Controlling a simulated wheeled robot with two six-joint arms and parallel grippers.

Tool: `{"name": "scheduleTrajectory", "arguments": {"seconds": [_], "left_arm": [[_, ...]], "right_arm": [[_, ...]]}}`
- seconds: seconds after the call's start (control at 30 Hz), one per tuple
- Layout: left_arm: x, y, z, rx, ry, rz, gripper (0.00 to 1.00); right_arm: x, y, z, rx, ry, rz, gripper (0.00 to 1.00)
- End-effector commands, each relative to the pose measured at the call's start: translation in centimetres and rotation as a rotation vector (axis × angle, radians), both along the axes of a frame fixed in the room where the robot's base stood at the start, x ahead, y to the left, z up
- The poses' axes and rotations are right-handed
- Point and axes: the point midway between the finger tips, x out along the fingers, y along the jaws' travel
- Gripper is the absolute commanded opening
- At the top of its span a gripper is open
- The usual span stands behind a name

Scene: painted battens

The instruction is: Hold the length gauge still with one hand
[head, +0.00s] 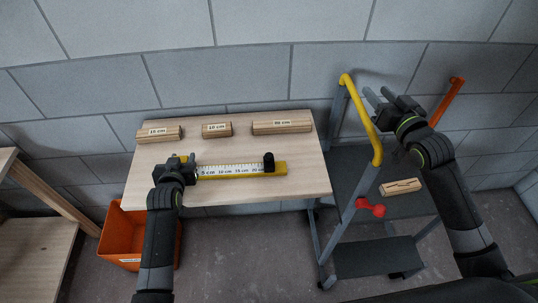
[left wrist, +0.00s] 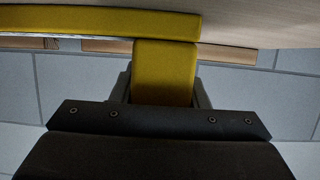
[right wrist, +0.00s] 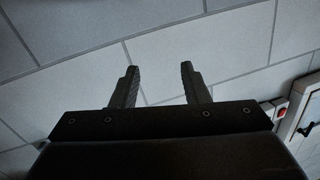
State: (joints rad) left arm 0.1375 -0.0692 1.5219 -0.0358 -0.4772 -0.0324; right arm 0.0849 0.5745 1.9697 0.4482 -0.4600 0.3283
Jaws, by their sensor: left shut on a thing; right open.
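The length gauge (head: 228,170) lies on the light wooden table. It is a white scale with centimetre marks, yellow ends and a black knob (head: 269,161) near its right end. My left gripper (head: 181,164) is shut on the gauge's yellow left end; in the left wrist view the yellow end (left wrist: 165,72) sits between the fingers. My right gripper (head: 384,98) is open and empty, raised above the step stand at the right. The right wrist view shows its two fingers (right wrist: 158,86) apart with only wall behind them.
Wooden blocks labelled 15 cm (head: 159,134), 10 cm (head: 216,130) and 30 cm (head: 282,127) lie along the table's back. A wooden piece (head: 401,186) lies on the step stand (head: 378,257), which has a yellow rail (head: 362,118). An orange bin (head: 122,228) stands below left.

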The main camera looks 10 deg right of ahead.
Motion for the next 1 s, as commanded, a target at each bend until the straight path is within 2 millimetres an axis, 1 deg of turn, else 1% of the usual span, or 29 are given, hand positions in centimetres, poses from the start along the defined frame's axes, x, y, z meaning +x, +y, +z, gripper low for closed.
{"name": "scheduleTrajectory", "arguments": {"seconds": [0.03, 0.1, 0.2, 0.23, 0.3, 0.33, 0.37, 0.47, 0.57, 0.6, 0.67, 0.7, 0.8, 0.9, 1.0], "left_arm": [[0.0, 0.0, 0.0, 0.001, 0.001, 0.000, 0.10], [0.0, 0.0, 0.0, 0.001, 0.001, 0.000, 0.10], [0.0, 0.0, 0.0, 0.001, 0.001, 0.000, 0.10], [0.0, 0.0, 0.0, 0.001, 0.001, 0.000, 0.10], [0.0, 0.0, 0.0, 0.001, 0.001, 0.000, 0.10], [0.0, 0.0, 0.0, 0.001, 0.001, 0.000, 0.10], [0.0, 0.0, 0.0, 0.001, 0.001, 0.000, 0.10], [0.0, 0.0, 0.0, 0.001, 0.001, 0.000, 0.10], [0.0, 0.0, 0.0, 0.000, 0.000, 0.000, 0.10], [0.0, 0.0, 0.0, 0.000, 0.000, 0.000, 0.10], [0.0, 0.0, 0.0, 0.000, 0.000, 0.000, 0.10], [0.0, 0.0, 0.0, 0.001, 0.000, 0.000, 0.10], [0.0, 0.0, 0.0, 0.001, 0.001, 0.000, 0.10], [0.0, 0.0, 0.0, 0.001, 0.001, 0.000, 0.10], [0.0, 0.0, 0.0, 0.001, 0.001, 0.000, 0.10]], "right_arm": [[-0.7, 2.3, 0.6, 0.135, 0.022, 0.043, 0.41], [-1.7, 4.9, 1.4, 0.308, 0.064, 0.101, 0.41], [-3.2, 8.3, 2.5, 0.530, 0.133, 0.185, 0.41], [-3.6, 9.2, 2.7, 0.593, 0.157, 0.206, 0.41], [-4.2, 10.8, 2.4, 0.735, 0.224, 0.246, 0.41], [-4.2, 11.2, 1.8, 0.797, 0.260, 0.253, 0.41], [-4.2, 11.6, 1.2, 0.861, 0.298, 0.258, 0.41], [-3.7, 12.5, -1.9, 1.085, 0.434, 0.251, 0.41], [-3.4, 13.6, -5.5, 1.339, 0.583, 0.230, 0.41], [-3.4, 14.2, -6.9, 1.450, 0.648, 0.219, 0.41], [-3.4, 15.2, -9.2, 1.628, 0.750, 0.198, 0.41], [-3.5, 16.0, -10.6, 1.752, 0.818, 0.181, 0.41], [-4.0, 17.8, -13.9, 2.048, 0.978, 0.134, 0.41], [-4.6, 19.5, -16.4, 2.300, 1.110, 0.087, 0.41], [-5.0, 20.8, -18.0, 2.489, 1.205, 0.048, 0.41]]}}
